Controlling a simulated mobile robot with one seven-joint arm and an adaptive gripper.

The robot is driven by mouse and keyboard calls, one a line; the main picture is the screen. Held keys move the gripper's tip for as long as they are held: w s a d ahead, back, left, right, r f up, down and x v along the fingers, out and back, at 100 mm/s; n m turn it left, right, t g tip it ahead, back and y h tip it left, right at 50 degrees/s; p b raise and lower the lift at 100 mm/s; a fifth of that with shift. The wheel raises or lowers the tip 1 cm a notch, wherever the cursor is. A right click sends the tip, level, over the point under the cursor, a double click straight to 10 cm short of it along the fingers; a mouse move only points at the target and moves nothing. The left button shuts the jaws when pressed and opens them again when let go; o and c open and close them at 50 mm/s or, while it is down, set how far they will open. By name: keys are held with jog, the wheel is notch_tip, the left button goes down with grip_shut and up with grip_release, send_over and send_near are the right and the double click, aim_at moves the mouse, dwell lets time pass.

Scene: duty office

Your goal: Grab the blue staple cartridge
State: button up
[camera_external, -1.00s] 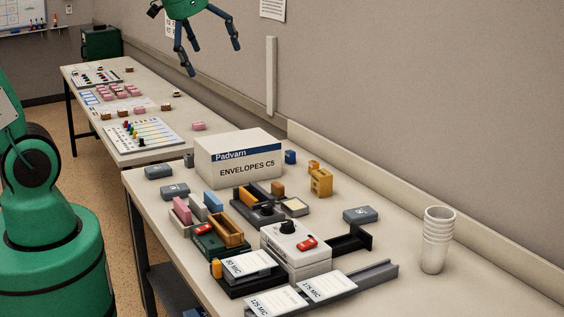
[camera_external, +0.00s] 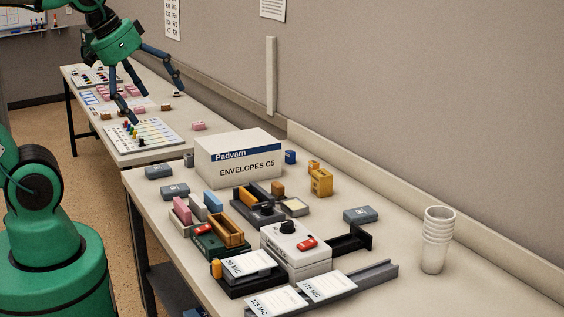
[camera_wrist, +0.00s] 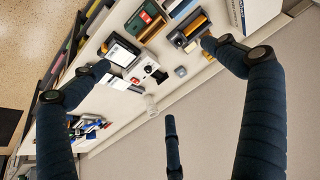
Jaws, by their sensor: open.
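A light-blue block (camera_external: 213,202), which looks like the blue staple cartridge, stands in a grey holder beside a pink block (camera_external: 182,210) on the near table. A smaller dark-blue block (camera_external: 290,157) sits right of the envelope box; I cannot tell for certain which is the cartridge. My gripper (camera_external: 152,98) is open and empty, with its fingers spread. It hangs in the air and appears up and left of the light-blue block in the external view. In the wrist view, my gripper (camera_wrist: 155,72) has three fingers spread over the tabletop items, touching nothing visible.
The envelope box (camera_external: 240,160) stands behind the holders. A white machine with a black knob (camera_external: 290,243), an orange tray (camera_external: 228,230) and grey boxes (camera_external: 360,215) crowd the table. Stacked cups (camera_external: 435,240) stand at right. The wall runs along the back.

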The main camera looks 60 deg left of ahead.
jog(key=c, duration=1.4)
jog(key=shift+o, duration=0.2)
